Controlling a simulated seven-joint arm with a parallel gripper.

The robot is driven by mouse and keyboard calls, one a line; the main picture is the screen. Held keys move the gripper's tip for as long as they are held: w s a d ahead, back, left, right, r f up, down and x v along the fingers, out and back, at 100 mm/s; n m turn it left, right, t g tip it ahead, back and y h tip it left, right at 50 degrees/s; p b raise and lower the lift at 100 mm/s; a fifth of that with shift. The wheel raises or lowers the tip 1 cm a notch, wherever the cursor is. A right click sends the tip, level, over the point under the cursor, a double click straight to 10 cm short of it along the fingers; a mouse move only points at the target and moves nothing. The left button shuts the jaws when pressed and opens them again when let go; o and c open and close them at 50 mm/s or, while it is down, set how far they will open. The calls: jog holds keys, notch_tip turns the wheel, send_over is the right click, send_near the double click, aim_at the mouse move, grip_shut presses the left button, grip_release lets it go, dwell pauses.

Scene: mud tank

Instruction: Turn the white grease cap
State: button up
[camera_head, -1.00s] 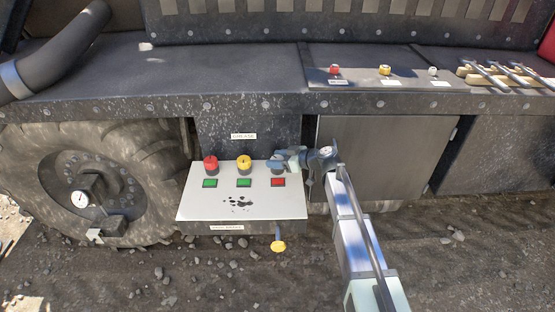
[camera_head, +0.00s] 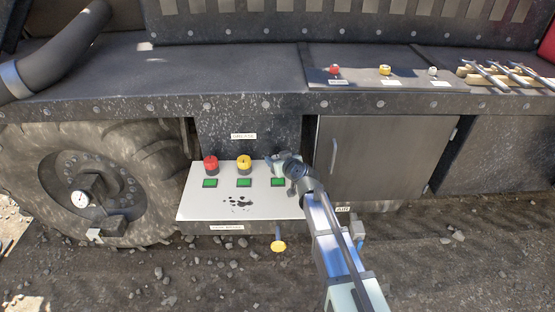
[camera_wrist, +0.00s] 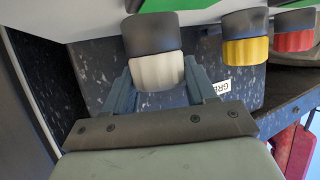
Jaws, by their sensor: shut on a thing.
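The white grease cap (camera_wrist: 157,74) shows in the wrist view on a dark cylindrical base, between the two fingers of my gripper (camera_wrist: 162,82). My gripper is shut on the white cap. In the head view my gripper (camera_head: 279,163) is at the right end of the light panel (camera_head: 203,206) and hides most of the cap. A red cap (camera_head: 210,162) and a yellow cap (camera_head: 244,162) stand to its left. Three small indicators lie in front of the caps, and the right one (camera_head: 278,182) is green.
A yellow knob (camera_head: 278,246) hangs below the panel's front edge. A large tyre (camera_head: 150,170) stands to the left. A metal cabinet door (camera_head: 400,150) is behind my arm at right. Several tools lie on the upper ledge at far right.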

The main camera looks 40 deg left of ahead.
dwell(0.5)
jog(key=o, duration=1)
jog(key=shift+c, duration=0.2)
jog(key=v, duration=1.3)
jog(key=shift+s+d+r, duration=0.15)
jog(key=shift+s+d, duration=0.15)
jog(key=shift+s, duration=0.05)
